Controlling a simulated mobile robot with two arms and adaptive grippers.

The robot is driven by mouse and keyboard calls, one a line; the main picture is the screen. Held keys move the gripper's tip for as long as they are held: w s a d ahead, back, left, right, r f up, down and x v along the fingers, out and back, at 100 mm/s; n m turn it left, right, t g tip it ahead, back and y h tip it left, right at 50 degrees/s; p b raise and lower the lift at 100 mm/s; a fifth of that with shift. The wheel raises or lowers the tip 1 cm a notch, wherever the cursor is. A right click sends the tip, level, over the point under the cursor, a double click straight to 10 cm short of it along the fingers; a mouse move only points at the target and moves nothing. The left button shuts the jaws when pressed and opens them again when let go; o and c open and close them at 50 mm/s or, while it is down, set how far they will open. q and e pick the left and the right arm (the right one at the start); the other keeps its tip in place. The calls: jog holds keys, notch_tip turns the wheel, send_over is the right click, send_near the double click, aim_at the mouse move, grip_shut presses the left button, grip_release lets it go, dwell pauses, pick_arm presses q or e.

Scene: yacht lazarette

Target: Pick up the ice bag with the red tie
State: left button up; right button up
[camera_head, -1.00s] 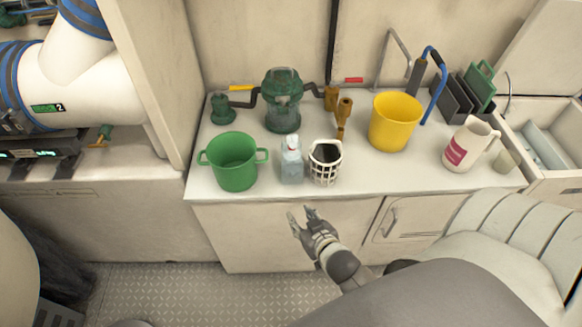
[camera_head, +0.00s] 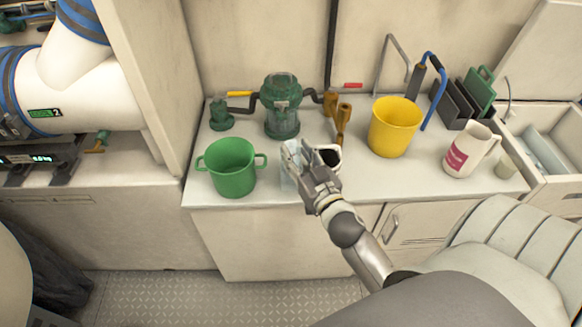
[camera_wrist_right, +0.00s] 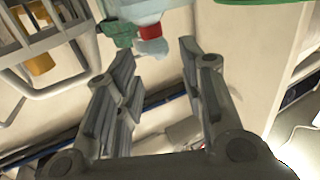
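The ice bag (camera_head: 289,165) is a pale, translucent bag standing near the front edge of the white counter, partly hidden by my right gripper in the head view. In the right wrist view, the ice bag (camera_wrist_right: 132,8) shows at the top edge with its red tie (camera_wrist_right: 150,32) and gathered end. My right gripper (camera_head: 308,152) is over the counter front, at the bag and the basket. In the wrist view its two fingers (camera_wrist_right: 157,52) are apart, with the tied end just beyond the gap and nothing gripped. My left gripper is out of view.
A white lattice basket (camera_head: 328,155) with a dark inside stands close right of the bag, partly hidden by my gripper. A green pot (camera_head: 232,170) stands close left. A green-topped strainer (camera_head: 282,110) is behind, and a yellow bucket (camera_head: 394,130) is farther right.

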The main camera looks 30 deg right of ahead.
aim_at(294, 148)
jog(key=w, duration=0.3)
jog(key=w+d, duration=0.1)
jog(key=shift+w+f, duration=0.3)
grip_shut()
